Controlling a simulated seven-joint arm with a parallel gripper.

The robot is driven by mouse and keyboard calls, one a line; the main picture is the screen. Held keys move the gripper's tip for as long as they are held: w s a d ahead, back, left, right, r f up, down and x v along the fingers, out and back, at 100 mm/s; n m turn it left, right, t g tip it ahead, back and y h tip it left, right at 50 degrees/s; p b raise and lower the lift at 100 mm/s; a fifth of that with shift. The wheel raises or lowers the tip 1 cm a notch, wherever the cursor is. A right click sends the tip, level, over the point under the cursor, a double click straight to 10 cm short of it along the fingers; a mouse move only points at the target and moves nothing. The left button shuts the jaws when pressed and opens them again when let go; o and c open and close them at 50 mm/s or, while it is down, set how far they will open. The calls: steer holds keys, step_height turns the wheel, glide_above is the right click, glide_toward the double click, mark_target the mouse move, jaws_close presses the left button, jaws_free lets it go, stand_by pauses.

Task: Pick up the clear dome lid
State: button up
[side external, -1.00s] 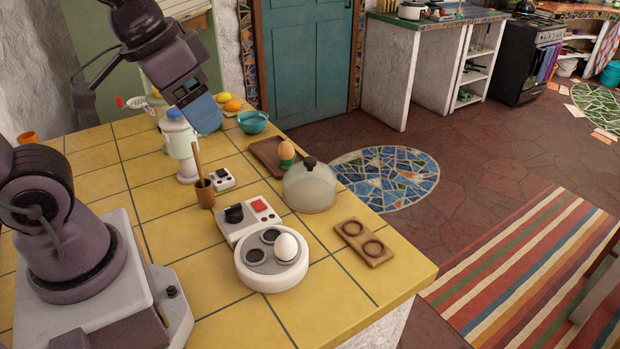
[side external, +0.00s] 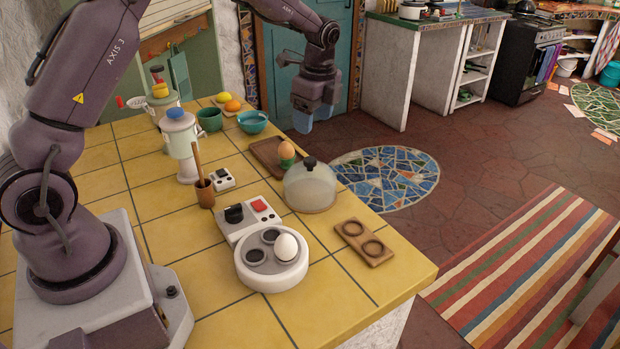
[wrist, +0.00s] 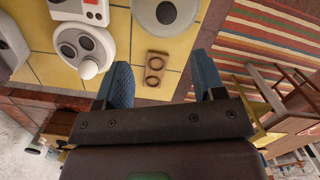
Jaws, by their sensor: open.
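The clear dome lid (side external: 311,190) with a dark knob (side external: 310,161) sits near the right edge of the yellow tiled counter. In the wrist view the dome lid (wrist: 183,28) shows from above at the top edge, partly cut off, its knob (wrist: 166,12) near the top. My gripper (side external: 303,122) is above and beyond the dome in the side view, pointing down, apart from it. Its blue fingers are spread wide with nothing between them, as the wrist view also shows (wrist: 162,82).
An orange egg (side external: 287,149) in a green cup on a brown board (side external: 264,149) stands close behind the dome. A wooden two-ring holder (side external: 364,242), a white base with an egg (side external: 272,284) and a control box (side external: 233,229) are nearer. A wooden-handled cup (side external: 204,193) stands left.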

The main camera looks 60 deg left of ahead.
steer(key=m, duration=0.2)
glide_above(310, 159)
steer(key=d, duration=0.1)
steer(key=f, duration=0.7)
steer(key=shift+s+d, duration=0.1)
steer(key=shift+s, duration=0.15)
steer(key=f, duration=0.3)
steer(key=a+f, duration=0.1)
steer(key=f, duration=0.1)
steer(key=shift+w+a+f, duration=0.1)
steer(key=shift+w+f, duration=0.15)
jaws_close()
steer(key=shift+r, duration=0.1)
